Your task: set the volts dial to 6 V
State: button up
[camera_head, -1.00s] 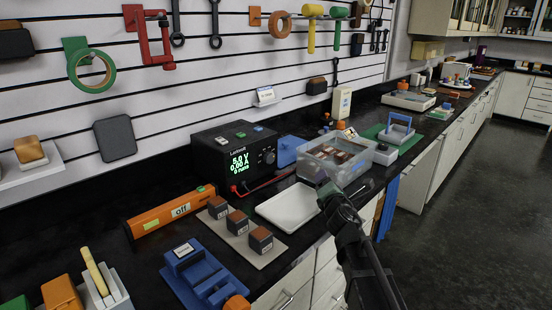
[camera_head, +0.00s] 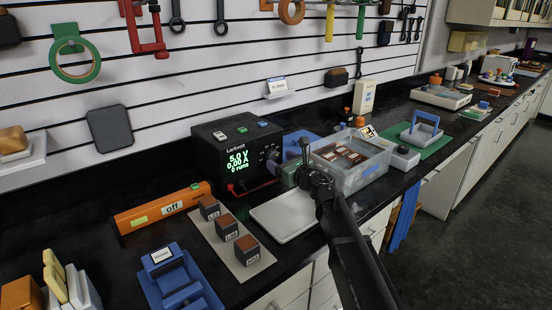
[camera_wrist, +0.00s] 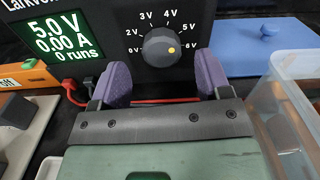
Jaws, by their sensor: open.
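The power supply (camera_head: 237,152) is a black box on the bench with a green display reading 5.0 V, 0.00 A, 0 runs. Its grey volts dial (camera_wrist: 162,46) is upper centre in the wrist view. Marks from 0 V to 6 V ring it. Its yellow dot is on the right side, toward the 5 V and 6 V marks. My gripper (camera_wrist: 164,80) is open and empty, its purple fingers below and to either side of the dial, apart from it. In the head view my gripper (camera_head: 284,172) is close to the supply's right front, partly hiding the dial.
A clear bin (camera_head: 350,180) stands just right of my gripper. A white tray (camera_head: 285,214) lies in front of the supply. Red and black leads run at the supply's base. A blue object (camera_wrist: 264,34) is beside it. An orange bar (camera_head: 160,210) marked off lies left.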

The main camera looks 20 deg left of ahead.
aim_at(275, 157)
jog(key=x, duration=0.3)
jog(key=shift+w+a, duration=0.1)
jog(key=shift+w, duration=0.05)
jog(key=c, duration=0.9)
jog(key=shift+c, duration=0.2)
jog(key=shift+m, duration=0.3)
jog(key=m, duration=0.3)
jog(key=shift+w+m, duration=0.1)
jog(key=shift+m, duration=2.1)
